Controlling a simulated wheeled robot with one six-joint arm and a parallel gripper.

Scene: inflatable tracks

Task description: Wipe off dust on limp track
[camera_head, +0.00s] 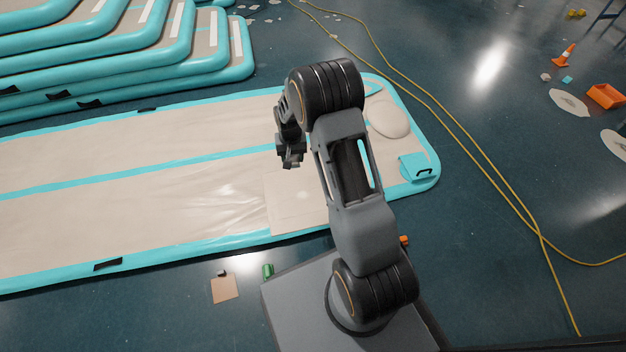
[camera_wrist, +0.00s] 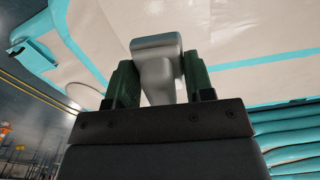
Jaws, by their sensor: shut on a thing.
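The limp track (camera_head: 130,140) lies flat on the floor, beige with teal edges and a teal middle stripe. It also fills the upper part of the wrist view (camera_wrist: 240,35). My gripper (camera_head: 291,163) is above the track, left of my forearm. In the wrist view, my gripper (camera_wrist: 160,80) has its green-padded fingers shut on a smooth light grey object (camera_wrist: 157,60) with a wider top. I cannot tell what kind of tool it is. A pale square patch (camera_head: 285,205) and an oval patch (camera_head: 388,118) lie on the track near its right end. I cannot clearly make out dust.
Stacked inflatable tracks (camera_head: 180,60) stand at the upper left. Yellow cables (camera_head: 470,140) cross the floor at the right. An orange cone (camera_head: 565,56) and orange box (camera_head: 605,96) stand far right. A green item (camera_head: 267,271) and tan square (camera_head: 224,289) lie before the track.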

